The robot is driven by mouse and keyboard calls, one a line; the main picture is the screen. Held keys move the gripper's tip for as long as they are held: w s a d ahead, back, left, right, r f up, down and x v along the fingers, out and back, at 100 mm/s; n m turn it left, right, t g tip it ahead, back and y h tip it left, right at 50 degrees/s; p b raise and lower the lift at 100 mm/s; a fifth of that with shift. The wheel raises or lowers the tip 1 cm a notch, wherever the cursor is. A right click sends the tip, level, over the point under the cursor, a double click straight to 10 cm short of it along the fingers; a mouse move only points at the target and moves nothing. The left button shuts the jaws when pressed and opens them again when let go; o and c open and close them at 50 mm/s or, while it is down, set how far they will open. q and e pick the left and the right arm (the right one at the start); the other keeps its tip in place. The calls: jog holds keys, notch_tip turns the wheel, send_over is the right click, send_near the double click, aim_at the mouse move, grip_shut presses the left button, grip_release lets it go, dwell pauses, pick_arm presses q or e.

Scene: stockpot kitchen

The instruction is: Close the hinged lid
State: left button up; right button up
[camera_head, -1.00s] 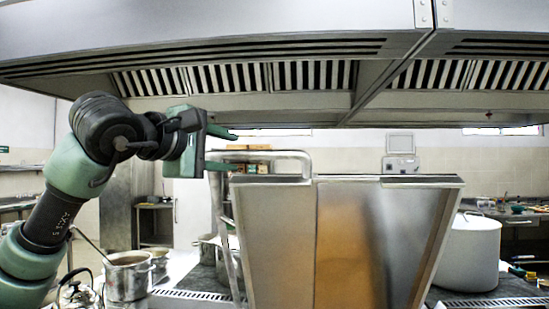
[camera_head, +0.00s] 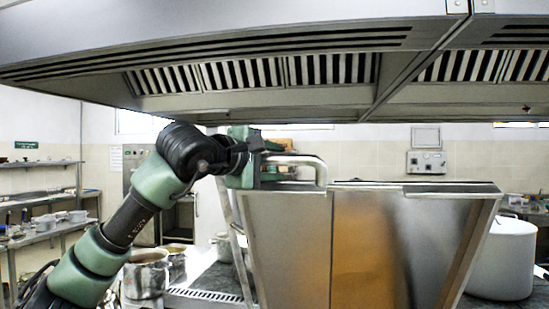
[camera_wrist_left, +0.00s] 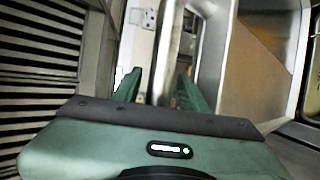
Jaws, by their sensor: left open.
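The hinged lid (camera_head: 370,245) is a large steel panel standing raised and open, its inner face toward the head camera. Its tubular handle (camera_head: 320,172) sticks up at the lid's top left corner. My left gripper (camera_head: 275,168) is at this handle, coming in from the left. In the left wrist view, my left gripper (camera_wrist_left: 160,88) is open, with one green finger on each side of the handle bar (camera_wrist_left: 167,50). Whether a finger touches the bar cannot be told. The lid's rim (camera_wrist_left: 222,50) shows to the right of the fingers. My right gripper is not in view.
A vent hood (camera_head: 240,70) hangs low just above my left arm and the lid. A large pot (camera_head: 505,255) stands right of the lid. Smaller pots (camera_head: 145,275) stand on the cooktop at left, under my arm.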

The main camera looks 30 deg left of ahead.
pick_arm(q)
jog(key=shift+s+r, duration=0.15)
jog(key=shift+s, duration=0.15)
jog(key=shift+c, duration=0.3)
grip_shut()
dwell(0.9)
